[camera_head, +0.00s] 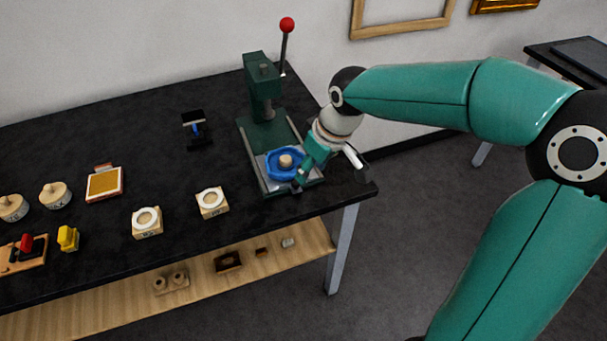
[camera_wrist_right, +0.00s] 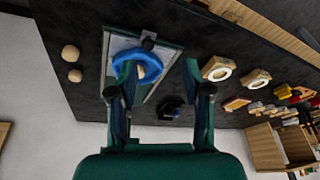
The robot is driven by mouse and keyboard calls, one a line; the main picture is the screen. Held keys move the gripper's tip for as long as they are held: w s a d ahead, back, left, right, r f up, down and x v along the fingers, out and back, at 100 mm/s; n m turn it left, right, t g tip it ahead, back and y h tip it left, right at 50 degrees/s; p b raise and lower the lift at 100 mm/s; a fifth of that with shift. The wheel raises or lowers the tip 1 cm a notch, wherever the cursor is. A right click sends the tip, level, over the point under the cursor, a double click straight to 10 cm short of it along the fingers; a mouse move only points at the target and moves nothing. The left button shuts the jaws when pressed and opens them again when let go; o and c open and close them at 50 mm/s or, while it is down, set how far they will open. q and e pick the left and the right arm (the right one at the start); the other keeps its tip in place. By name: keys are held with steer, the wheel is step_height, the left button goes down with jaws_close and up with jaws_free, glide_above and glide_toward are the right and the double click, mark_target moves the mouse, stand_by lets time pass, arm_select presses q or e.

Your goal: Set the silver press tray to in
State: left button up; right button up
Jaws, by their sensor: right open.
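The green press (camera_head: 265,100) stands near the right end of the black table, its lever topped by a red ball. The silver press tray (camera_head: 273,184) is at the front of the press's rails, with a blue ring-shaped holder and a pale round piece in it. It also shows in the right wrist view (camera_wrist_right: 113,45), with a dark knob (camera_wrist_right: 148,44) at its edge. My right gripper (camera_head: 304,172) is at the tray's front right corner. In the wrist view its fingers (camera_wrist_right: 158,68) are apart, one overlapping the blue ring; contact cannot be told. My left gripper is out of view.
Two wooden blocks with white rings (camera_head: 211,202) stand left of the press. A small black stand (camera_head: 196,130), a gold-topped pad (camera_head: 104,184) and round wooden stamps (camera_head: 55,195) lie farther left. A lower wooden shelf (camera_head: 205,275) holds small items. The table's right edge is close to my gripper.

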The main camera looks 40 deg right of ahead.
steer(key=t, duration=0.1)
glide_toward(297, 183)
steer(key=shift+h, duration=0.3)
steer(key=x, duration=0.4)
steer(key=p+x, duration=0.1)
steer(key=x, duration=0.3)
steer(key=shift+w+a+f, duration=0.1)
steer(key=shift+a+f, duration=0.15)
steer(key=shift+f, duration=0.05)
steer(key=shift+c, duration=0.3)
jaws_close()
